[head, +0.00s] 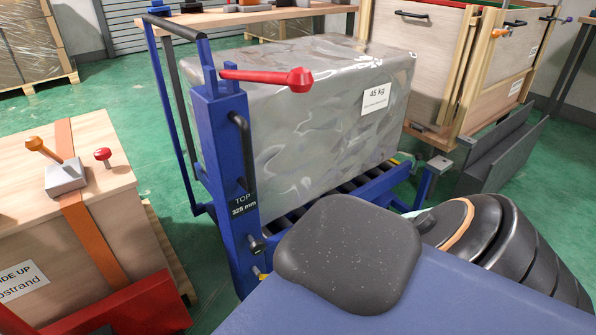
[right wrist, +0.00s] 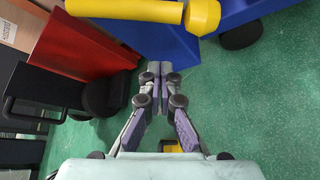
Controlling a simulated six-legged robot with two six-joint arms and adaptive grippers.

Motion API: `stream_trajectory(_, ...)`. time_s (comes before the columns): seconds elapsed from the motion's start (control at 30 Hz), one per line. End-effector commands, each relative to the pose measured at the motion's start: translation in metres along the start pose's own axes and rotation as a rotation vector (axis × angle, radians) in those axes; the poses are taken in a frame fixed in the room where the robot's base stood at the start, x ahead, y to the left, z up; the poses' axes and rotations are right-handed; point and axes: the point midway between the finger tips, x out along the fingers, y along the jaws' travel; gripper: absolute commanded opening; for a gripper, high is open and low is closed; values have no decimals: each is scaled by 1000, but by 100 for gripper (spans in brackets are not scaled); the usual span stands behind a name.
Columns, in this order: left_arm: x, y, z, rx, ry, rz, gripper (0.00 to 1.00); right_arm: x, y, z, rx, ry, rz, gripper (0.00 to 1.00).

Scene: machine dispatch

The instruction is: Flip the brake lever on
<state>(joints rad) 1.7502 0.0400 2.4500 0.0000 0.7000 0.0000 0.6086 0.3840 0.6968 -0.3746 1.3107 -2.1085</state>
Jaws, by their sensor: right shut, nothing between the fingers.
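A red lever with a round knob (head: 265,79) sticks out level to the right from the top of a blue post (head: 222,140) in the head view. The post belongs to a blue roller cart (head: 375,188). A small yellow part shows low by the post, partly hidden. In the right wrist view, a yellow bar with a rounded end (right wrist: 150,11) crosses the top, beside blue metal. I cannot tell from its label which one is the brake lever. My right gripper (right wrist: 159,70) is shut and empty, below and apart from the yellow bar. My left gripper is not in view.
A wrapped grey load marked 45 kg (head: 300,110) sits on the cart. A strapped wooden crate (head: 100,210) stands left, with a red ramp-like part (head: 125,310) in front. Wooden bins (head: 425,50) stand behind right. Green floor (right wrist: 245,110) is clear right of my gripper.

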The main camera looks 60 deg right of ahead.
Motion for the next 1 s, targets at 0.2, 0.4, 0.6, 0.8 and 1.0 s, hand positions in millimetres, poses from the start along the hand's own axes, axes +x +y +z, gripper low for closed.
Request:
stream_trajectory(0.2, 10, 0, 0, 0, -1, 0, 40, 16, -1, 13, 1, -2, -4, 0)
stream_trajectory(0.4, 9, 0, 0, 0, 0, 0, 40, 9, 0, 31, 0, -2, -2, 0)
stream_trajectory(0.6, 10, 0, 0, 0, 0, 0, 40, 6, 0, 37, 1, 0, -1, 0)
stream_trajectory(0.8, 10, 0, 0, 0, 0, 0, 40, 5, 0, 38, 1, 0, -1, 0)
stream_trajectory(1.0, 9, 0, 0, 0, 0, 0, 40, 4, 0, 38, -1, 0, -2, 0)
